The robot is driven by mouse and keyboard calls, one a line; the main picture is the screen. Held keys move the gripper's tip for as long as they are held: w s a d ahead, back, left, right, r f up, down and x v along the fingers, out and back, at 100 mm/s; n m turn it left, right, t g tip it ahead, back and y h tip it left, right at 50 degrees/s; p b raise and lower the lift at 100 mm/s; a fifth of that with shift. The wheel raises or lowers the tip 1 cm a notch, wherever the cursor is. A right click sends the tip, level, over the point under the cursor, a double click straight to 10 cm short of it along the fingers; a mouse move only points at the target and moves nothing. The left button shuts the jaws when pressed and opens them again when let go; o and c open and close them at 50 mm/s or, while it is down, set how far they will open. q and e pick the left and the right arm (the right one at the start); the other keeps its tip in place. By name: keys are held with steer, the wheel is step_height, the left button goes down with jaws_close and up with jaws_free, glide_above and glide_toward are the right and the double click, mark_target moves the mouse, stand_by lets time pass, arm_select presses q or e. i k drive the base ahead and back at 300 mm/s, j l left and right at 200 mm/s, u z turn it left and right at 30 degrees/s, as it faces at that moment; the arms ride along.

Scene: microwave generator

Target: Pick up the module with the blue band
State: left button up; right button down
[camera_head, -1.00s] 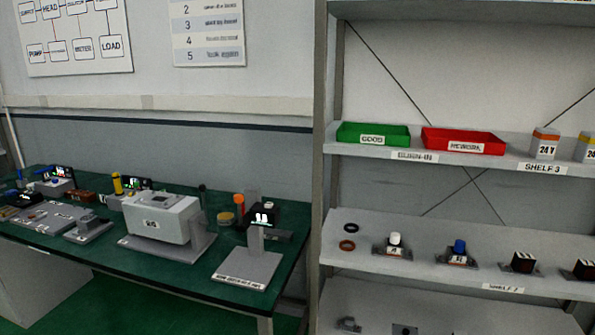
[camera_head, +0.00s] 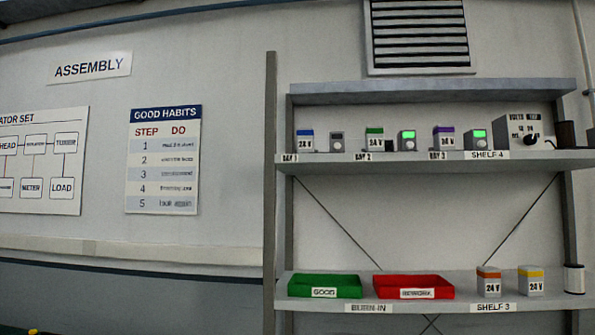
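The module with the blue band (camera_head: 305,140) stands upright at the left end of the upper shelf, marked SHELF 4 (camera_head: 488,155). It is a small pale box labelled 24 V with a blue top band, above the tag BAY 1. Similar modules stand on the same shelf: one with a green band (camera_head: 374,139) at BAY 2 and one with a purple band (camera_head: 443,138) at BAY 3. Neither of my grippers shows in the head view.
Small grey meter units stand beside the modules, two with lit green screens. A large meter box (camera_head: 522,132) stands at right. On SHELF 3 below are a green GOOD tray (camera_head: 324,281), a red tray (camera_head: 413,283), and modules with orange (camera_head: 488,281) and yellow (camera_head: 530,281) bands.

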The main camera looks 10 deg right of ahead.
mark_target(305, 135)
steer(key=i+j+z, duration=0.15)
steer(key=z, duration=0.2)
steer(key=i+j+z, duration=0.15)
steer(key=z, duration=0.2)
steer(key=i+j+z, duration=0.1)
steer(key=j+z, duration=0.25)
steer(key=l, duration=0.1)
